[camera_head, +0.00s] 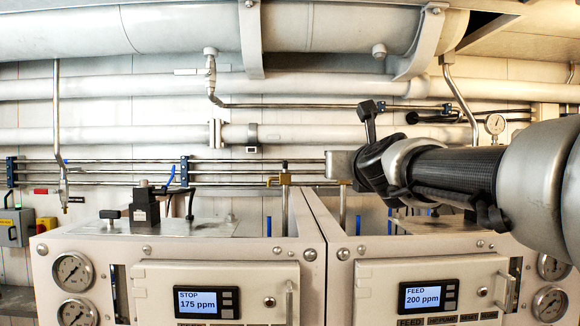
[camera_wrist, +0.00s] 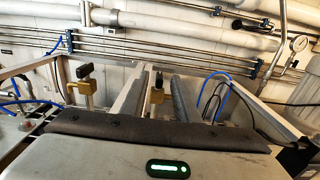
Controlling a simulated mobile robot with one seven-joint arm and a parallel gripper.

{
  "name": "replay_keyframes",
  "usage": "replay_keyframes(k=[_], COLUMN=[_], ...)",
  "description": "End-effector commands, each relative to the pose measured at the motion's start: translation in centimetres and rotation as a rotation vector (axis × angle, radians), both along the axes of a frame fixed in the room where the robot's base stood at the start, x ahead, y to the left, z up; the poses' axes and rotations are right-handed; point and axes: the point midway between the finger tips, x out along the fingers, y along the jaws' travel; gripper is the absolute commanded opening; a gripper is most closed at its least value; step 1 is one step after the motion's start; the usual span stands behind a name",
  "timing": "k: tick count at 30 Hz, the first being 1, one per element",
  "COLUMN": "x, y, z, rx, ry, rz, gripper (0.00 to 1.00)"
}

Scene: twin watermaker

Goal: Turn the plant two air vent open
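Two plant cabinets stand side by side. The left one's display (camera_head: 205,302) reads STOP 175 ppm and the right one's display (camera_head: 422,296) reads FEED 200 ppm. A brass valve (camera_head: 278,180) with a dark upright handle shows behind the left cabinet. The wrist view shows two brass valves with dark handles, a left one (camera_wrist: 84,88) and a middle one (camera_wrist: 157,95); I cannot tell which is the plant two air vent. My gripper (camera_wrist: 150,145) reaches over the right cabinet, apart from both valves.
Large pipes (camera_head: 340,28) and thin rails (camera_head: 230,160) run along the back wall. The cabinets' upper frame edges (camera_head: 304,212) stand close below my gripper. Blue hoses (camera_wrist: 218,90) curve behind the right cabinet. A pressure gauge (camera_head: 495,124) hangs at the upper right.

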Motion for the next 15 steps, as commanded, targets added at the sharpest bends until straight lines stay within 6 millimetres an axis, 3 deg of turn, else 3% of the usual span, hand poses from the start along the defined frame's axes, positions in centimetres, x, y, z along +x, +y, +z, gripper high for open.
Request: replay_keyframes(k=[6,15], x=[3.4,4.5], y=[0.0,0.0], z=[-0.1,0.0], rx=[-0.002,-0.001], ry=[0.0,0.0], rz=[0.0,0.0], gripper=[0.28,0.28])
